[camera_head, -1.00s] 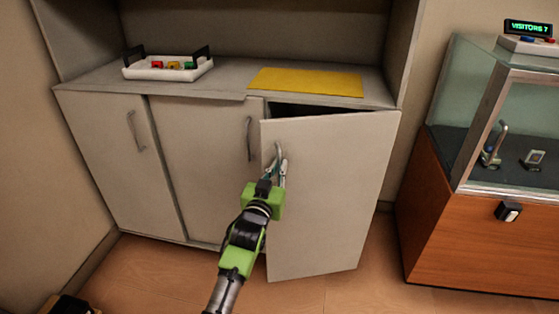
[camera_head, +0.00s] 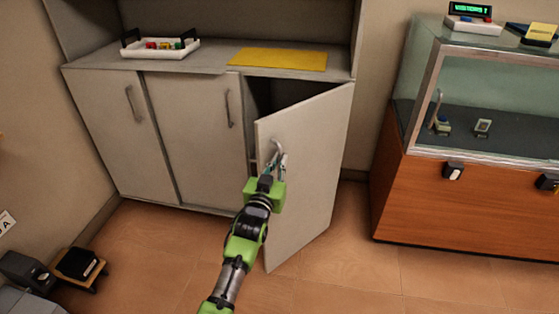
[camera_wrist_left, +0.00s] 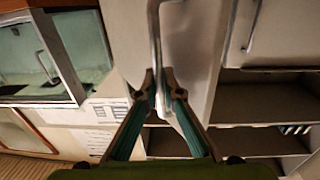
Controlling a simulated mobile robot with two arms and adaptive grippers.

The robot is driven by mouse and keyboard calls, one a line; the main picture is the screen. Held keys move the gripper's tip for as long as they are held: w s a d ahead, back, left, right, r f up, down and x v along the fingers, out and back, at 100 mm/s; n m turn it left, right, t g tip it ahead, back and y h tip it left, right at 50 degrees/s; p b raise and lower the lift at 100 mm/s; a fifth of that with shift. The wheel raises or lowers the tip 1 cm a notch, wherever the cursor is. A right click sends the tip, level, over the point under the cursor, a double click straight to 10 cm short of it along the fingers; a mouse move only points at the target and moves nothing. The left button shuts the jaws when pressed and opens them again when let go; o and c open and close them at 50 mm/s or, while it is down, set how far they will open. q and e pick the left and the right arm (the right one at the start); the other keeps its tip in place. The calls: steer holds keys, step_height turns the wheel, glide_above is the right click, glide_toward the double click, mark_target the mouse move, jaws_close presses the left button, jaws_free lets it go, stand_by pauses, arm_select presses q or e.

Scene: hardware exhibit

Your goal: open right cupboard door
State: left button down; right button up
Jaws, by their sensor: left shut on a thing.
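The right cupboard door (camera_head: 305,165) stands partly open, hinged at its right side, with a dark gap at its left edge and top. My left gripper (camera_head: 272,163) is shut on the door's metal handle (camera_head: 278,147). In the left wrist view the handle (camera_wrist_left: 154,35) runs down between the two fingers of the gripper (camera_wrist_left: 160,88), and shelves (camera_wrist_left: 255,105) show inside the cupboard. The middle door (camera_head: 195,135) and left door (camera_head: 118,125) are closed. My right gripper is not in view.
On the counter lie a white tray (camera_head: 160,53) with small coloured pieces and a yellow mat (camera_head: 280,59). A glass display case on an orange wooden base (camera_head: 450,205) stands to the right. A small black item on a stool (camera_head: 78,264) is at lower left. The floor before the doors is clear.

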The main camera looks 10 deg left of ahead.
arm_select(q)
steer(key=shift+d, duration=0.1)
stand_by(0.3)
steer(key=c, duration=2.2)
jaws_free()
steer(key=shift+s, duration=0.1)
steer(key=s, duration=0.4)
steer(key=s+a, duration=0.1)
steer(key=s, duration=0.6)
steer(key=shift+s+a, duration=0.3)
steer(key=shift+s, duration=0.1)
